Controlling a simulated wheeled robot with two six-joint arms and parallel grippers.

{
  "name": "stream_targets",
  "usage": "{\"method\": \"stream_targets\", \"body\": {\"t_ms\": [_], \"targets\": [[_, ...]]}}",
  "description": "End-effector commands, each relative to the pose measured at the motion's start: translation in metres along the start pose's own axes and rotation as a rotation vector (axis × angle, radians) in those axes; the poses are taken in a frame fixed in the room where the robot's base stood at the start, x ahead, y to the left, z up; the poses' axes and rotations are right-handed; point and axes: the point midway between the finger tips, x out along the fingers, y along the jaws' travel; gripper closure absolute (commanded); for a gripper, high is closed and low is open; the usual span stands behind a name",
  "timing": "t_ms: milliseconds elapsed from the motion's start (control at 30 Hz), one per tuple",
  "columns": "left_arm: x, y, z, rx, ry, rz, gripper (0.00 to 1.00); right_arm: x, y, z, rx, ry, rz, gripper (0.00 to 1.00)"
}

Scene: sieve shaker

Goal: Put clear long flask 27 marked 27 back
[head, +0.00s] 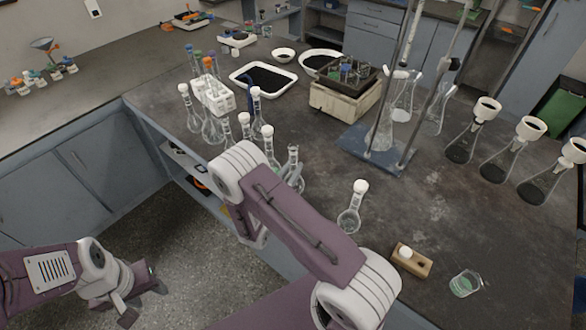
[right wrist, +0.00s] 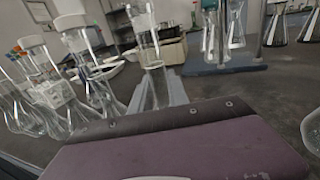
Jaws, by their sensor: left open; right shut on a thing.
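A clear long-necked flask (head: 292,156) stands upright in my right gripper (head: 294,180), near the bench's front edge. No white stopper shows on its top in the head view. In the right wrist view its clear neck (right wrist: 150,52) rises between the grey fingers of my right gripper (right wrist: 163,93), which are shut on it. I cannot read any number on it, and cannot tell whether its base touches the bench. My right forearm hides part of the bench beside it. My left gripper (head: 142,302) is open and empty, low over the floor.
Several white-stoppered flasks (head: 267,146) crowd to the left of the held flask. Another stoppered flask (head: 349,219) stands alone to its right. A wooden block (head: 416,265), a small beaker (head: 465,284) and a blue-based stand (head: 376,150) are further right. Bare bench (head: 430,210) lies between them.

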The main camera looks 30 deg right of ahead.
Motion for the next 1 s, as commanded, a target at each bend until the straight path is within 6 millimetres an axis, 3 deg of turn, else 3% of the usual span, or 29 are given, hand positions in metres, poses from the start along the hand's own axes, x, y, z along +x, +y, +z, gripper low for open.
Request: {"method": "stream_targets", "body": {"t_ms": [100,133,200,567,667,1000], "targets": [[0.004,0.000,0.000,0.000,0.000,0.000,0.54,0.000,0.000,-0.004,0.000,0.000,0.000,1.00],[0.003,0.000,0.000,0.000,0.000,0.000,0.54,0.000,0.000,-0.004,0.000,0.000,0.000,0.74],[0.003,0.000,0.000,0.000,0.000,0.000,0.54,0.000,0.000,-0.003,0.000,0.000,0.000,0.58],[-0.003,0.000,0.000,0.000,0.000,0.000,0.54,0.000,0.000,0.003,0.000,0.000,0.000,0.58],[0.003,0.000,0.000,0.000,0.000,0.000,0.54,-0.016,0.002,-0.001,0.000,0.001,0.005,0.58],[0.011,0.000,0.001,0.000,0.000,0.000,0.54,-0.096,0.001,-0.001,0.001,0.001,0.007,0.58]]}}
